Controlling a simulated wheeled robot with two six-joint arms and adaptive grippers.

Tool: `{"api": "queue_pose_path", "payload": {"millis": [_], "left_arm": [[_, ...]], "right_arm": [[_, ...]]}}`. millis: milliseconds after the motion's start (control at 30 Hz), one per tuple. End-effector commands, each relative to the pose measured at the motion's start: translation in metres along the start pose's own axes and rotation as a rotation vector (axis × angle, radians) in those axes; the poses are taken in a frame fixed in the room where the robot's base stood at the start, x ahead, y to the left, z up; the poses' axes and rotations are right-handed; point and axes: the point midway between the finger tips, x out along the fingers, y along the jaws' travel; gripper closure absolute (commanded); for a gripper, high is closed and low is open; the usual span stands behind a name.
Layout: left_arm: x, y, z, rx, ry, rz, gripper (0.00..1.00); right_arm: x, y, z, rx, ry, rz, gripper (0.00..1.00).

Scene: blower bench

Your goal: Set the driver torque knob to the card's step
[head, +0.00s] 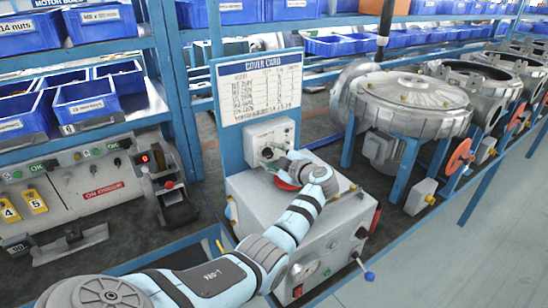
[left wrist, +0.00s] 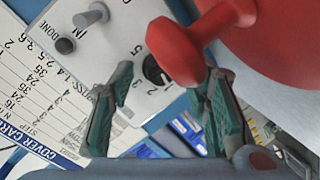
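The torque knob (left wrist: 154,70) is a black dial on a light grey box (head: 270,140), with printed numbers such as 2 and 5 around it. Its exact setting is unreadable, as a red part covers some of it in the left wrist view. The cover card (head: 258,88) is a white printed table on a blue panel above the box; its rows are too small to read in the head view. My left gripper (head: 276,165) is at the box front. In the left wrist view its fingers (left wrist: 165,90) are apart, with the knob beyond the gap. My right gripper is not in view.
A red part with a rounded handle (left wrist: 185,50) is close to my left fingers. A grey cabinet (head: 290,225) stands below the box. A round metal blower housing (head: 412,100) is to the right. A control panel (head: 95,185) and blue bins (head: 85,103) are left.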

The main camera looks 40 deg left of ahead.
Motion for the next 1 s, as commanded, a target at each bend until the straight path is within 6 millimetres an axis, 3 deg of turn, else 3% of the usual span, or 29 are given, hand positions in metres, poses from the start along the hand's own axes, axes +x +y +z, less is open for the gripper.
{"api": "queue_pose_path", "payload": {"millis": [33,267,633,1000], "left_arm": [[0.000,0.000,0.000,0.000,0.000,0.000,0.62],[0.000,0.000,0.000,0.000,0.000,0.000,0.99],[-0.001,0.001,0.000,0.048,0.008,-0.009,1.00],[-0.001,0.001,0.002,0.278,0.053,-0.042,1.00]], "right_arm": [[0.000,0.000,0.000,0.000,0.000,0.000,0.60],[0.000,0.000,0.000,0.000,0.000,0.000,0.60],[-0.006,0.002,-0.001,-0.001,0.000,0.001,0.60],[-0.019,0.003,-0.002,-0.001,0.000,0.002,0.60]]}}
